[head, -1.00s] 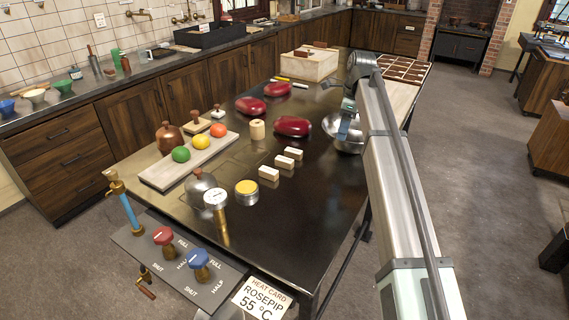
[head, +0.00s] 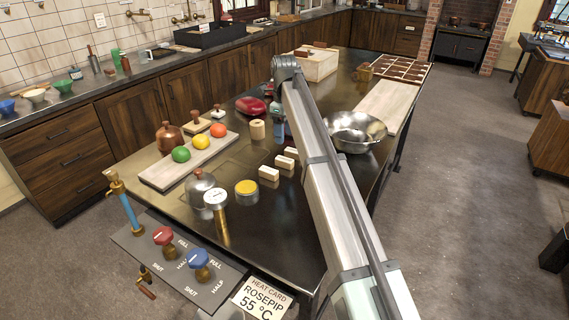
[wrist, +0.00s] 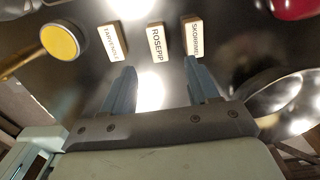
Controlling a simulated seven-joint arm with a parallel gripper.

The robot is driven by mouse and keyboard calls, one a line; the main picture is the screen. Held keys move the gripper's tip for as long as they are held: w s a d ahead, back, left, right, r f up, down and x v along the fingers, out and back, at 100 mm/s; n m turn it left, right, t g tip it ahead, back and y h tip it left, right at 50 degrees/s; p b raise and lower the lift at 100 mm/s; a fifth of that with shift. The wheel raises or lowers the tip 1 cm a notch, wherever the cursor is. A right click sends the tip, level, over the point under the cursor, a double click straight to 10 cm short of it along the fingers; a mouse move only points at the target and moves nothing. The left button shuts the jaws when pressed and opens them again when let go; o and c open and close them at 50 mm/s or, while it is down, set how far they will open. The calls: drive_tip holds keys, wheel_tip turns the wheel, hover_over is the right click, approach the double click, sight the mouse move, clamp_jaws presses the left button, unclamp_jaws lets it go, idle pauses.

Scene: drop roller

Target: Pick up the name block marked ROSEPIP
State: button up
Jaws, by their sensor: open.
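Three pale name blocks stand in a row on the dark table. The ROSEPIP block (wrist: 157,43) is the middle one in the wrist view, its label facing up and readable. In the head view it is the middle block (head: 284,162), close beside my arm. A block with a label I cannot read surely (wrist: 112,42) is on its left, and another (wrist: 193,36) on its right. My gripper (wrist: 161,80) is open and empty. The ROSEPIP block lies ahead of the gap between its fingers, not between them.
A yellow-topped jar (head: 246,189) stands near the front block. A wooden spool (head: 257,129) and red object (head: 250,106) lie behind. A metal bowl (head: 355,131) is right of my arm.

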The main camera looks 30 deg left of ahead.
hover_over(285, 159)
wheel_tip(285, 159, down, 4)
drive_tip(key=shift+w+a+f, duration=0.1)
drive_tip(key=shift+a+f, duration=0.05)
drive_tip(key=shift+f, duration=2.6)
clamp_jaws()
drive_tip(key=shift+r, duration=0.15)
